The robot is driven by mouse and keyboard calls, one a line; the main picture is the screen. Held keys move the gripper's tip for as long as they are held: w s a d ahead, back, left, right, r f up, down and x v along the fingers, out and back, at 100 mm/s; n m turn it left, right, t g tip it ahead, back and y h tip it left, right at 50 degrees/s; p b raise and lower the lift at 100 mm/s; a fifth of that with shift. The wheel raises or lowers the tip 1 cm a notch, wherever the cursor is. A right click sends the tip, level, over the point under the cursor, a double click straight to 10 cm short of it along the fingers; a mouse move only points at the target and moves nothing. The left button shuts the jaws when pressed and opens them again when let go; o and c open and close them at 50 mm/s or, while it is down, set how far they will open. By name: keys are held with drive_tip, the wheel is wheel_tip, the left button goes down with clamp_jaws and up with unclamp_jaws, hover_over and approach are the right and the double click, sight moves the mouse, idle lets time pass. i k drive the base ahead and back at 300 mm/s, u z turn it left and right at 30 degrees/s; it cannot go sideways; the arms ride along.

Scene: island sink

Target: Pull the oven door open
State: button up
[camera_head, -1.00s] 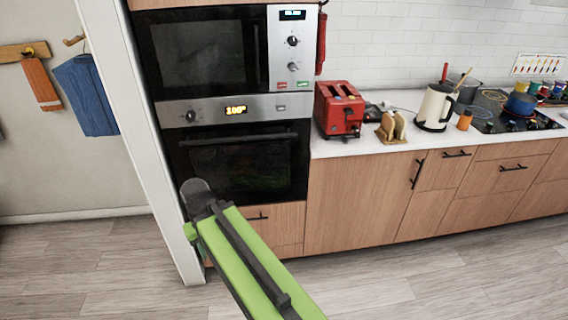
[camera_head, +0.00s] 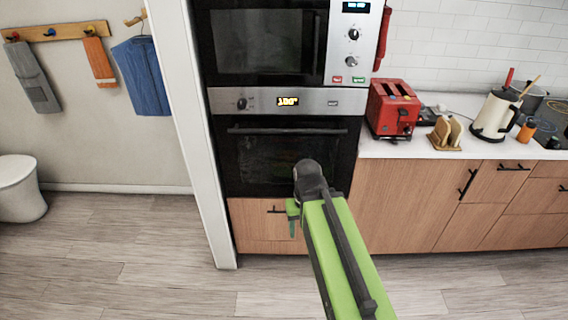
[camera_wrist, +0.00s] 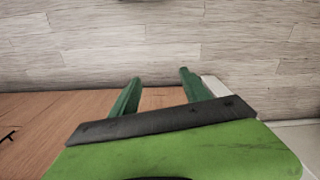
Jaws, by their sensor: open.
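The oven (camera_head: 268,160) is built into a tall cabinet, with a black glass door that is shut. Its dark bar handle (camera_head: 288,131) runs across the top of the door, under a silver control panel (camera_head: 300,102) with a lit display. My gripper (camera_head: 293,219) is below and in front of the oven door, apart from the handle; my arm hides part of the door's lower right. In the wrist view my gripper's two green fingers (camera_wrist: 158,92) stand apart with nothing between them. The oven handle is not in the wrist view.
A microwave (camera_head: 262,42) sits above the oven and a wooden drawer (camera_head: 255,213) below it. A white wall edge (camera_head: 200,150) stands close on the left. The counter at right holds a red toaster (camera_head: 393,108). The wooden floor (camera_head: 130,260) in front is clear.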

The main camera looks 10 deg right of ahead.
sight(259, 154)
drive_tip(key=z, duration=0.15)
drive_tip(key=k, duration=0.5)
drive_tip(key=u, duration=1.25)
drive_tip(key=i, duration=0.6)
drive_tip(key=z, duration=0.2)
